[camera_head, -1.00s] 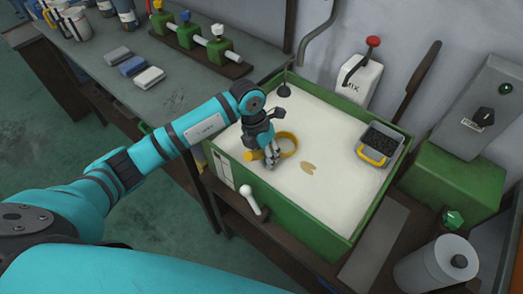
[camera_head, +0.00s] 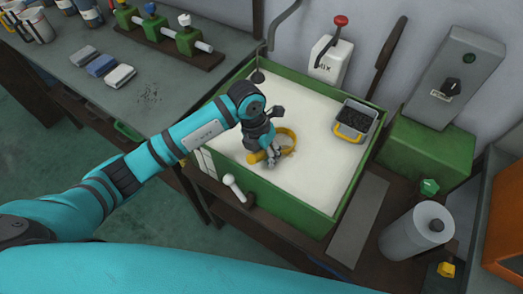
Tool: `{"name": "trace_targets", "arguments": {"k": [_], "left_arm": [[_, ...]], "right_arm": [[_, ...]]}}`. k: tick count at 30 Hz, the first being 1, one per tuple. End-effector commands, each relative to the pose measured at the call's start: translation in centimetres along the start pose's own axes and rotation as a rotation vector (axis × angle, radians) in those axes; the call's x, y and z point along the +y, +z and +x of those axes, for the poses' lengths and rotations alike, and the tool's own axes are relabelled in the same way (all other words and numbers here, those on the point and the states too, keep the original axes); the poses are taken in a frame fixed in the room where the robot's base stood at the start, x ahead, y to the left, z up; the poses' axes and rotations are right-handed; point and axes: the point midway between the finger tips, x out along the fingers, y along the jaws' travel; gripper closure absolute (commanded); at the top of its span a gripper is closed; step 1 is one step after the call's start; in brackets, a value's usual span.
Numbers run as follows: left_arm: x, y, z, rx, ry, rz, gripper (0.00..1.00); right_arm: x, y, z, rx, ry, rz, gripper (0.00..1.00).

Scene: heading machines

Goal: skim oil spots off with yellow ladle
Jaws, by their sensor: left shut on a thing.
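The yellow ladle (camera_head: 292,134) is at the pale liquid in the green tank (camera_head: 291,208). My left gripper (camera_head: 272,157) is shut on the ladle, near its handle end, over the left middle of the tank. A small tan oil spot (camera_head: 288,151) shows at the ladle's ring, partly hidden by the ring and my gripper. I cannot tell whether the spot is inside the ladle or under it. My right gripper is not in view.
A grey basket with dark contents and a yellow handle (camera_head: 349,133) sits at the tank's right rim. A white lever (camera_head: 232,184) stands at the front wall. A grey canister (camera_head: 417,232) is at the right. The liquid right of the ladle is clear.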

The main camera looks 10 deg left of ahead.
Motion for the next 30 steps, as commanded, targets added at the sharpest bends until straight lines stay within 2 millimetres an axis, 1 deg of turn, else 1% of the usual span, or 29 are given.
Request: {"name": "trace_targets", "arguments": {"k": [3,21,30], "left_arm": [[-0.9,0.0,0.1,-0.001,-0.001,0.003,1.00],[-5.0,-0.1,1.0,-0.002,-0.002,0.003,1.00],[-5.5,0.0,-1.2,-0.001,0.000,0.001,1.00]], "right_arm": [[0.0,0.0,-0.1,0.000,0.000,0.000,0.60],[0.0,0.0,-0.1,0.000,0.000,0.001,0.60],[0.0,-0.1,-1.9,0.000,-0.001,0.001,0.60]]}}
